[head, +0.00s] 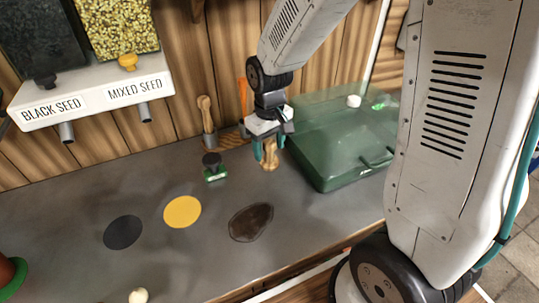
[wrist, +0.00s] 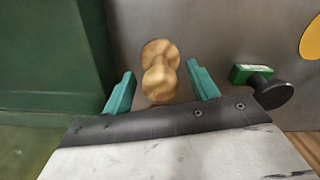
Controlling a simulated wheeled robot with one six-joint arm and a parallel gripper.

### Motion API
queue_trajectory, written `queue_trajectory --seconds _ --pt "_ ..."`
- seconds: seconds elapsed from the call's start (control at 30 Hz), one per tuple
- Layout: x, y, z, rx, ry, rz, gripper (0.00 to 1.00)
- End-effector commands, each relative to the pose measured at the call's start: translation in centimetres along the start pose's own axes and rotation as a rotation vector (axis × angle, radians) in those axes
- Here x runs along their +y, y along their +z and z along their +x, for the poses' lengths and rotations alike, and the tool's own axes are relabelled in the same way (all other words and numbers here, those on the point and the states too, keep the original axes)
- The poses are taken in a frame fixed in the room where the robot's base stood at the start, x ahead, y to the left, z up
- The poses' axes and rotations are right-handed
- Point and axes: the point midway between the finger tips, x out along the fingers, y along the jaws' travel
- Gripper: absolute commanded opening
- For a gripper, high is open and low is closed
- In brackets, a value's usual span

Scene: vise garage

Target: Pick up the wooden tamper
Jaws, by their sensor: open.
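The wooden tamper (head: 269,158) is a light turned-wood piece standing on the grey bench, just left of the green case. In the wrist view the tamper (wrist: 160,75) lies between my two teal fingers, seen from above, with its rounded end and narrower waist showing. My gripper (head: 269,147) points down over it and is open, one finger on each side. In the wrist view gaps show between the tamper and both fingers of my gripper (wrist: 161,72). Part of the tamper is hidden by my fingers in the head view.
A translucent green case (head: 345,150) stands close on the right. A small green block with a black knob (head: 215,168) stands close on the left. A wooden-handled tool (head: 206,115) is by the wall. Black (head: 123,232), yellow (head: 182,212) and brown (head: 251,222) patches mark the bench.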

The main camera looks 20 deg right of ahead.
Motion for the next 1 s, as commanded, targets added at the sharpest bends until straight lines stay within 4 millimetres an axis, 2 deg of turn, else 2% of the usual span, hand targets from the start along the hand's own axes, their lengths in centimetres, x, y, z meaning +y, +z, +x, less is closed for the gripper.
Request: queue_trajectory --seconds 0.27,0.3,0.47,0.8,1.0 --pt "0.0 0.0 0.5 0.002 0.000 0.000 0.59" --pt "0.0 0.0 0.5 0.002 0.000 0.000 0.53" --pt "0.0 0.0 0.5 0.001 0.000 0.000 0.09" --pt "0.0 0.0 0.3 0.002 0.000 0.000 0.09" --pt "0.0 -0.1 -1.1 0.005 0.001 0.000 0.09"
